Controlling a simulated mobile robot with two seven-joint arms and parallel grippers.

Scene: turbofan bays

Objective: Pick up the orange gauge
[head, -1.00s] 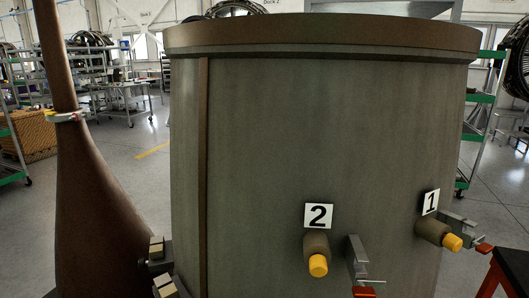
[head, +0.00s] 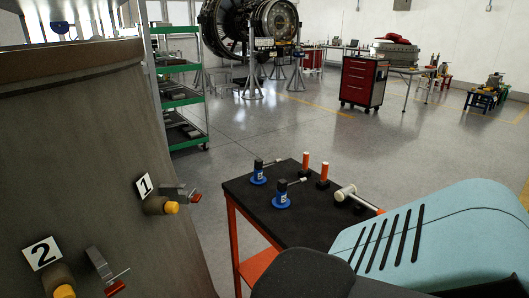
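Two upright orange cylinders with dark bases stand on the black-topped cart (head: 249,203): one at the back (head: 306,161) and one nearer, slightly right (head: 324,173). They are the orange items that could be the orange gauge; I cannot tell which is meant. Neither of my grippers shows in the head view. My light blue arm part (head: 440,240) covers the lower right and hides the cart's near right side.
Two blue-based black tools (head: 258,175) (head: 281,197) and a white-headed mallet (head: 345,192) share the cart top. A large drum-like casing (head: 90,150) with labels 1 and 2 stands left. Green shelving (head: 180,98) is behind. Open floor (head: 290,125) lies beyond the cart.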

